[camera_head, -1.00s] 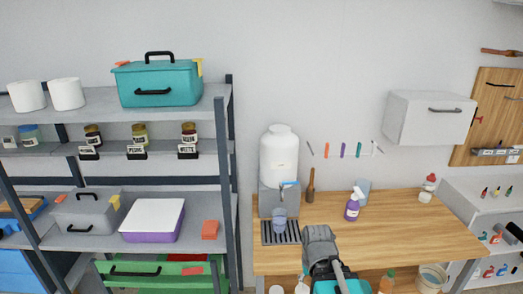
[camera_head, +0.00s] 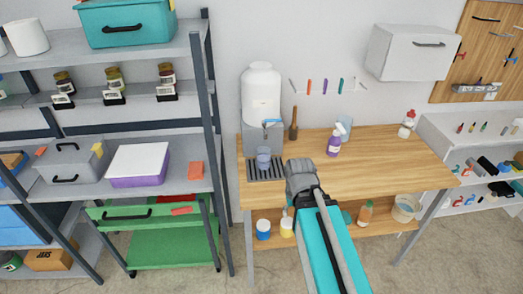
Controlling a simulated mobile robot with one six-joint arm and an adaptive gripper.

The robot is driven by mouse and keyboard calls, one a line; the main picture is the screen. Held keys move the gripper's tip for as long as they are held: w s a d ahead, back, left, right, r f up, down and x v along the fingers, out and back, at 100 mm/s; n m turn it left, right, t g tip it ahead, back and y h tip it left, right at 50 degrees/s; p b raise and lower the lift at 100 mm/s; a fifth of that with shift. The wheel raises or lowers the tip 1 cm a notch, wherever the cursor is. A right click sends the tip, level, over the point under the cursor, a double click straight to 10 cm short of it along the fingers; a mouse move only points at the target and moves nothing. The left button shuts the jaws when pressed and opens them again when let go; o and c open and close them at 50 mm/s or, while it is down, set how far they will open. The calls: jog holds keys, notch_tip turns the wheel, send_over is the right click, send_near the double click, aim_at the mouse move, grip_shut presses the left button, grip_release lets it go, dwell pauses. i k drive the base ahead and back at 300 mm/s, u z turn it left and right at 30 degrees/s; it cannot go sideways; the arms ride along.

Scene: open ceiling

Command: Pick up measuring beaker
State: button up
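A small blue-grey cup, which looks like the measuring beaker (camera_head: 263,158), stands upright on the dark slatted drip tray (camera_head: 268,174) under the tap of a white dispenser (camera_head: 261,95). The tray is at the left end of the wooden workbench (camera_head: 390,164). My gripper end (camera_head: 300,174) is just to the right of the tray in the picture, over the bench's front edge. A gap shows between it and the beaker. Its fingers are hidden or too small to make out, so I cannot see whether they are open or shut.
A purple spray bottle (camera_head: 334,145) and a brown pestle-like tool (camera_head: 294,124) stand farther back on the bench. A metal shelf rack (camera_head: 199,120) is close on the left. The bench's middle and right are mostly clear. Jars and a bucket (camera_head: 405,208) sit on its lower shelf.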

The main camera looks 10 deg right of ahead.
aim_at(263, 154)
jog(key=z, duration=1.85)
jog(key=i, duration=0.85)
jog(key=u, duration=0.1)
